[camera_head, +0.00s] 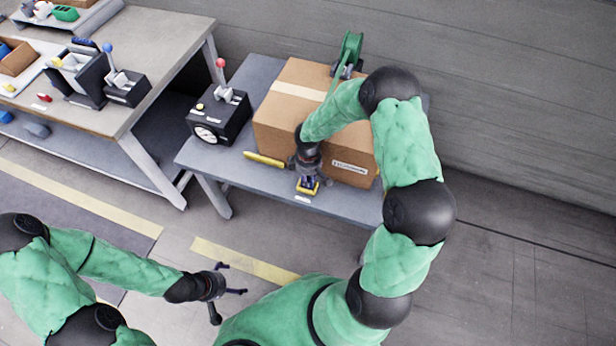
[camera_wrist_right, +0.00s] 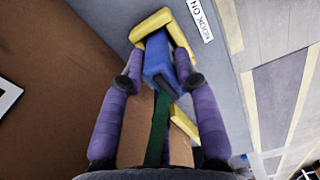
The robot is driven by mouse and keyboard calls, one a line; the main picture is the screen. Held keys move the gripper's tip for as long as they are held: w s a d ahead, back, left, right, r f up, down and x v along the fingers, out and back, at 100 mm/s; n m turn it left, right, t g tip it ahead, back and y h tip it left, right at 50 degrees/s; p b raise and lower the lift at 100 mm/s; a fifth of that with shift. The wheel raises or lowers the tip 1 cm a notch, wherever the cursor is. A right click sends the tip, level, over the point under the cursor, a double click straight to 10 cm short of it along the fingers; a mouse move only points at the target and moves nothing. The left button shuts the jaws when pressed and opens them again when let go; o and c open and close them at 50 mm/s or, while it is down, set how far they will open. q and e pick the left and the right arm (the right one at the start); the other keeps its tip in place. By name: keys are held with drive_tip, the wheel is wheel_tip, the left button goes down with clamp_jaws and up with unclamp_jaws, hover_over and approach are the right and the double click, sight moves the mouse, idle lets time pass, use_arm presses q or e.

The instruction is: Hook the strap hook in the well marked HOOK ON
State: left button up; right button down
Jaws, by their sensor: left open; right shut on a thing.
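My right gripper (camera_head: 308,173) is at the front edge of the small grey table, in front of the box. In the right wrist view its purple fingers (camera_wrist_right: 164,82) are shut on the blue strap hook (camera_wrist_right: 160,58). A green strap (camera_wrist_right: 157,130) runs from the hook toward the wrist. The yellow-walled well (camera_wrist_right: 152,23) lies at the hook's far end, beside the HOOK ON label (camera_wrist_right: 199,20). The hook overlaps the well, but I cannot tell how deep it sits. My left gripper (camera_head: 232,280) is open and empty, low over the floor.
A cardboard box (camera_head: 283,118) stands on the grey table (camera_head: 226,158), with a green reel (camera_head: 349,50) behind it. A black gauge box with a red-knobbed lever (camera_head: 218,118) stands left. A yellow bar (camera_head: 263,159) lies between them. A workbench (camera_head: 150,60) is further left.

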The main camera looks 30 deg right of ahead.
drive_tip(key=shift+w+r, duration=0.1)
drive_tip(key=shift+r, duration=0.05)
drive_tip(key=c, duration=0.8)
unclamp_jaws()
drive_tip(key=shift+c, duration=0.2)
wheel_tip(320, 180, up, 12)
